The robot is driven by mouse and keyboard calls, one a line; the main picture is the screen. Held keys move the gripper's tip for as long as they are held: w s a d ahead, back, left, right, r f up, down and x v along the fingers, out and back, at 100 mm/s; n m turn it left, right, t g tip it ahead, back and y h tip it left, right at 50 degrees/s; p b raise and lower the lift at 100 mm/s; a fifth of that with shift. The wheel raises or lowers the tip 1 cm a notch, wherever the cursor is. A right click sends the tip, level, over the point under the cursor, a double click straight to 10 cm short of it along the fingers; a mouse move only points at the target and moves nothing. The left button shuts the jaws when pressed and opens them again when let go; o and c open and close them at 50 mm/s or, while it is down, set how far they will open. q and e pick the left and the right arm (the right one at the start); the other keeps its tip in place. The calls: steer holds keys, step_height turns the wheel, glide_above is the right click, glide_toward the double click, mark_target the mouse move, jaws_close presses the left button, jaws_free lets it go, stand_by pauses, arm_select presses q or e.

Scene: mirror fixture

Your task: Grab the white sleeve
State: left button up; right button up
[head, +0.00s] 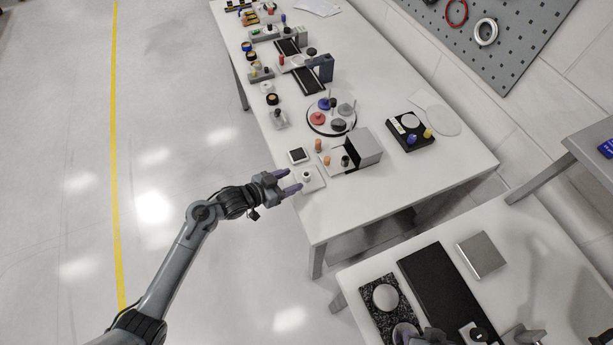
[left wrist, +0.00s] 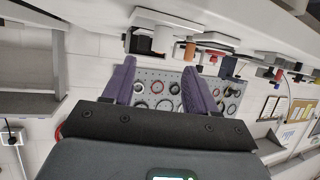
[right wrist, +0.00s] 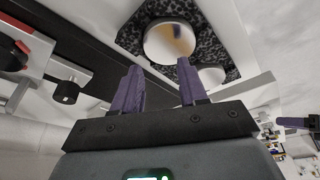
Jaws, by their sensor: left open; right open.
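The white sleeve (head: 307,176) is a small upright cylinder on a pale square plate near the left edge of the long white table. It also shows in the left wrist view (left wrist: 163,39), ahead of the fingertips and roughly between them. My left gripper (head: 294,181) is open, its purple fingers pointing at the sleeve from the left, with nothing between them. I cannot tell whether a finger touches the plate. My right gripper (right wrist: 160,65) is open and empty in the right wrist view, facing a round mirror (right wrist: 169,41) on a speckled black plate.
A small dark-faced square (head: 298,155) lies just behind the sleeve's plate. An orange cylinder (head: 318,145) and a grey box-shaped fixture (head: 362,147) stand close to its right. A round tray (head: 331,116) with coloured pieces is further back. The floor left of the table is clear.

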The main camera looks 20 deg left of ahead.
mark_target(309, 173)
arm_select(q)
steer(key=shift+f+x, duration=0.1)
steer(key=shift+x, duration=1.2)
steer(key=shift+f+x, duration=0.15)
steer(key=shift+x, duration=1.1)
jaws_close()
